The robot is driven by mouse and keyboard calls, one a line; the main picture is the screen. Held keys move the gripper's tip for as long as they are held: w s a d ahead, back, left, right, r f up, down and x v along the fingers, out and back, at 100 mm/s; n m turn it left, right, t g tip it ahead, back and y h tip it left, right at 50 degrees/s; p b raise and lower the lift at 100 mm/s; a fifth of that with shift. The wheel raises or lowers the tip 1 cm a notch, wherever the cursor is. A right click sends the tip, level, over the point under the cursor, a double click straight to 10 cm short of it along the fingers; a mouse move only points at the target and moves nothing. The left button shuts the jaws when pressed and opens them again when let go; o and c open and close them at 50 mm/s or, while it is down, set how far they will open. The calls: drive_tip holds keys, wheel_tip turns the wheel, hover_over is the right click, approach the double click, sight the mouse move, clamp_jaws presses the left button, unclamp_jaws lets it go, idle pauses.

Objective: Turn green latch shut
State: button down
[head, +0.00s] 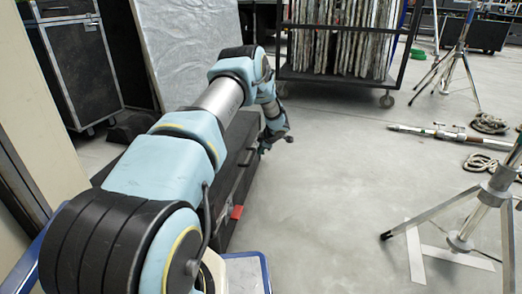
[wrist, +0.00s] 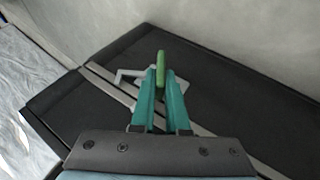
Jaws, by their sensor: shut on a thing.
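The green latch (wrist: 160,66) stands up between the tips of my gripper (wrist: 161,80) in the wrist view. The two teal fingers are closed on it. A pale grey bracket (wrist: 130,77) shows just left of the fingers, beside a metal strip on the black case (wrist: 235,100). In the head view my arm reaches over the black case (head: 240,138), and the green latch cannot be made out there. The fingers hide the lower part of the latch, so its base does not show.
A red latch (head: 237,212) shows on the near part of the case's side. A rack of panels (head: 340,50) on wheels stands beyond. A tripod (head: 485,200) stands at the right. The concrete floor (head: 330,190) right of the case is clear.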

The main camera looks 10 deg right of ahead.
drive_tip(key=shift+f+b, duration=0.1)
drive_tip(key=shift+b, duration=0.35)
drive_tip(key=t+b, duration=0.1)
drive_tip(key=b, duration=0.2)
drive_tip(key=shift+s+f+t, duration=0.15)
drive_tip(key=shift+f+t, duration=0.1)
drive_tip(key=shift+t, duration=0.15)
drive_tip(key=shift+s+n+t+h+b, duration=0.15)
drive_tip(key=shift+n+t+h+b, duration=0.3)
drive_tip(key=shift+t+b, duration=0.6)
drive_tip(key=t, duration=0.2)
drive_tip(key=n+t+b, duration=0.1)
drive_tip(key=t, duration=0.1)
drive_tip(key=f+n+t, duration=0.1)
drive_tip(key=t, duration=0.2)
drive_tip(key=shift+s+a+n+h, duration=0.15)
drive_tip(key=shift+n+h, duration=0.1)
drive_tip(key=c, duration=0.9)
unclamp_jaws()
